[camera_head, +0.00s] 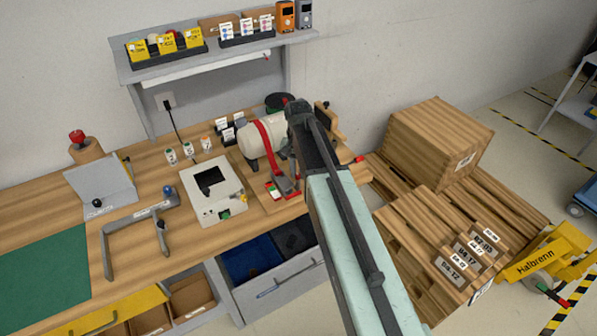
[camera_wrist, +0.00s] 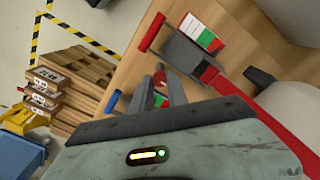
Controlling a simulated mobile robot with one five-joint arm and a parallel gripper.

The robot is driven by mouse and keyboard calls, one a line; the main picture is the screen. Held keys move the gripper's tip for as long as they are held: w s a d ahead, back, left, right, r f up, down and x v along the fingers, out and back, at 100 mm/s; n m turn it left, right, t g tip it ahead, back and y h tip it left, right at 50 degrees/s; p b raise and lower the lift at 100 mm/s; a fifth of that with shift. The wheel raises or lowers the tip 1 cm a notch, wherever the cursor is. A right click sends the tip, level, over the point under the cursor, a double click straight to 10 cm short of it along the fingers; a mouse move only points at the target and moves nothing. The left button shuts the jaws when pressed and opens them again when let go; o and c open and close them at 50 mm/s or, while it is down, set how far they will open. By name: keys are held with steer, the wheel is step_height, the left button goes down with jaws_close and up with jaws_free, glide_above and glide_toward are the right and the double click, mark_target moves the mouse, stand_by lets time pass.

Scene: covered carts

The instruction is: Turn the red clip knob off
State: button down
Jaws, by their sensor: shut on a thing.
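The red-and-white-and-green label plate (camera_head: 273,190) stands at the front of the wooden base beside the strapped cream tank (camera_head: 256,137). It also shows in the wrist view (camera_wrist: 205,38), beside a grey block with a red bar (camera_wrist: 151,32). My gripper (camera_wrist: 163,80) is shut, with its dark fingers close to that block. Part of the red clip knob (camera_wrist: 159,100) shows between the fingers. The fingers hide most of it, and its angle is hard to tell. In the head view my arm reaches over the bench and hides part of the base.
A red strap (camera_head: 266,145) wraps the tank. A white box (camera_head: 212,190) and a grey bracket (camera_head: 137,226) stand to the left on the bench. Wooden crates (camera_head: 437,140) and pallets stand at the right, with a yellow pallet jack (camera_head: 546,258). An open drawer (camera_head: 272,290) juts out below.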

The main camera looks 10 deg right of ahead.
mark_target(298, 174)
stand_by(0.5)
steer(key=c, duration=1.3)
jaws_free()
step_height(298, 174, up, 8)
steer(key=p, duration=0.8)
steer(key=shift+r, duration=0.1)
steer(key=shift+f, duration=0.2)
